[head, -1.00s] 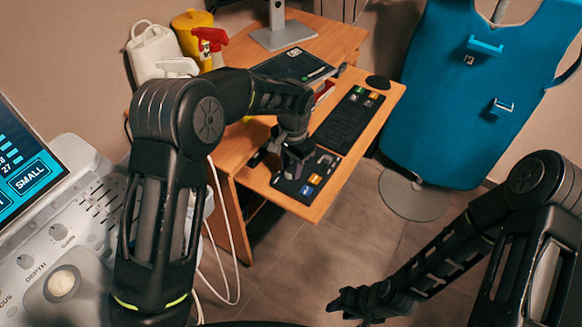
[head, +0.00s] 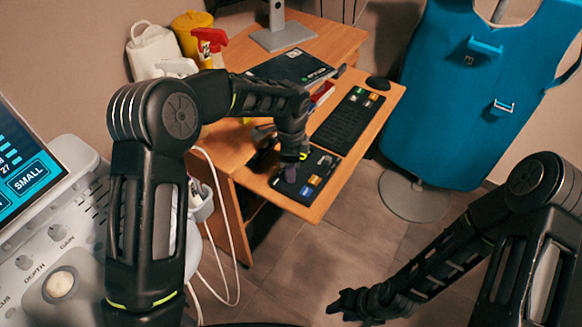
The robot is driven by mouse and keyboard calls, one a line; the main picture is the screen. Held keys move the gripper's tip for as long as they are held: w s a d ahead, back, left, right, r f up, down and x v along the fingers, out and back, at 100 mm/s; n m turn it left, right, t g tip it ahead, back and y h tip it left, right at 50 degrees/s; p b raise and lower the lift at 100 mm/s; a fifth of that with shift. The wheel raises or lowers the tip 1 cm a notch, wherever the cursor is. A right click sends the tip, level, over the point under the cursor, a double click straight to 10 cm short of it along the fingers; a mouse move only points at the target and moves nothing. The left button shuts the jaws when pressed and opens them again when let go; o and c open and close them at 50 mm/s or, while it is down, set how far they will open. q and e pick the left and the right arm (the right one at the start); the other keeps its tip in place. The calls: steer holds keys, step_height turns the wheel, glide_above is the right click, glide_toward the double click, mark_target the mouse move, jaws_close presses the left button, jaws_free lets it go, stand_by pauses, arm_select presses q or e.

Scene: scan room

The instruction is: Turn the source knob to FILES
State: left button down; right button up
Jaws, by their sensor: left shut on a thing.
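My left gripper (head: 280,168) reaches down to the near end of a black control panel (head: 325,165) on the pull-out shelf of the wooden desk. Its jaws are shut at the panel's left side, where the source knob is mostly hidden by the gripper and wrist. The knob's pointer and the FILES mark cannot be read. Orange, blue and white keys show on the panel just right of the gripper. My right gripper (head: 347,304) hangs over the floor at lower right, away from the panel; its jaws are too dark to judge.
A black keyboard (head: 348,118) and a mouse (head: 377,82) lie farther back on the shelf. A spray bottle (head: 210,45) stands on the desk. An ultrasound console (head: 45,235) is at left, a blue apron (head: 455,110) at right. The floor between is clear.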

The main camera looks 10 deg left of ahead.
arm_select(q)
steer(key=shift+m, duration=0.3)
steer(key=c, duration=1.1)
jaws_free()
steer(key=r, duration=0.7)
steer(key=shift+s+r, duration=0.2)
steer(key=shift+r, duration=0.15)
